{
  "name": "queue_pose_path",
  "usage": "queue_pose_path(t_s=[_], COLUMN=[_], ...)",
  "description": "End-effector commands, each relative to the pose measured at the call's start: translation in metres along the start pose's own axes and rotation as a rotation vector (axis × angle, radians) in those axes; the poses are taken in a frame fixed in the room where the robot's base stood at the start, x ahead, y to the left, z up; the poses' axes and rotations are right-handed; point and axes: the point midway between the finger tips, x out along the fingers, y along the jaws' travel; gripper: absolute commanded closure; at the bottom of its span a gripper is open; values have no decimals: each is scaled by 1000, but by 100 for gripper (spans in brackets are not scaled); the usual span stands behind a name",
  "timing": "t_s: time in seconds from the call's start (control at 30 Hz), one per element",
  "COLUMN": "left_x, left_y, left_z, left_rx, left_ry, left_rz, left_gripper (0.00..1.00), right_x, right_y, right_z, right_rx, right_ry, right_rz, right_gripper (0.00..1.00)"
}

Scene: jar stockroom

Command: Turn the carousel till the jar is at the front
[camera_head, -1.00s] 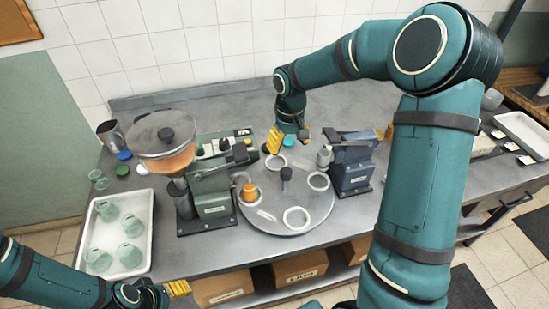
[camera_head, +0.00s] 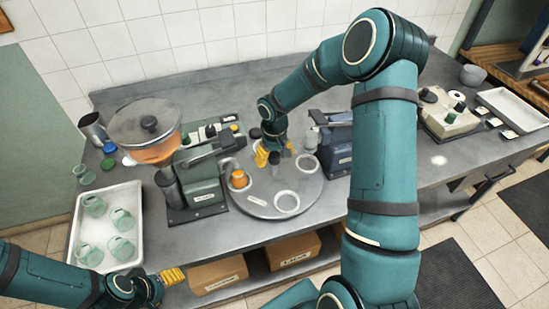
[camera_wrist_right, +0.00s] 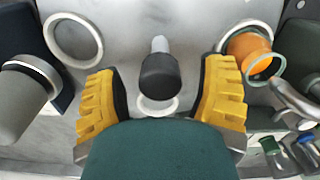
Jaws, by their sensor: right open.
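The carousel (camera_head: 262,187) is a round grey turntable with pale rings and a dark-capped centre post (camera_wrist_right: 158,75). The jar (camera_head: 239,179), with orange contents, sits in a ring at the carousel's left side in the head view. It also shows at upper right in the right wrist view (camera_wrist_right: 251,54). My right gripper (camera_head: 272,155) is open above the carousel, near the centre post. In the wrist view its yellow fingers lie left and right of the post, with gaps. My left gripper (camera_head: 173,276) is low at the front left, away from the carousel; its opening is unclear.
A green grinder-like machine (camera_head: 200,180) stands close left of the carousel, and a dark blue machine (camera_head: 338,150) close right. A white tray (camera_head: 135,192) with several glass jars lies farther left. A beige device (camera_head: 450,122) stands at right, beyond my right arm.

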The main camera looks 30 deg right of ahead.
Motion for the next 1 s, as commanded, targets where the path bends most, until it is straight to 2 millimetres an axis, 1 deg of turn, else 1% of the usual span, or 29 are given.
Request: queue_pose_path(t_s=[0.03, 0.13, 0.4, 0.43, 0.47, 0.5, 0.57, 0.6, 0.63, 1.0], left_x=[0, 0, 0, 0, 0, 0, 0, 0, 0, 0], left_y=[0, 0, 0, 0, 0, 0, 0, 0, 0, 0], left_z=[0, 0, 0, 0, 0, 0, 0, 0, 0, 0], left_rx=[0, 0, 0, 0, 0, 0, 0, 0, 0, 0], left_ry=[0, 0, 0, 0, 0, 0, 0, 0, 0, 0], left_rz=[0, 0, 0, 0, 0, 0, 0, 0, 0, 0], left_gripper=[36, 36, 36, 36, 36, 36, 36, 36, 36, 36], right_x=[4, 8, 9, 9, 9, 9, 9, 9, 9, 9], right_y=[0, 0, 0, 0, 0, 0, 0, 0, 0, 0], right_z=[0, 0, 0, 0, 0, 0, 0, 0, 0, 0], right_rx=[0, -1, -1, -1, -1, -1, -1, -1, -1, -6], right_ry=[0, 0, 1, 1, 1, 1, 1, 1, 1, -1], right_rz=[0, 0, 0, 0, 0, 0, 0, 0, 0, 0], right_gripper=[30, 30, 30, 32, 42, 56, 78, 92, 100, 100])
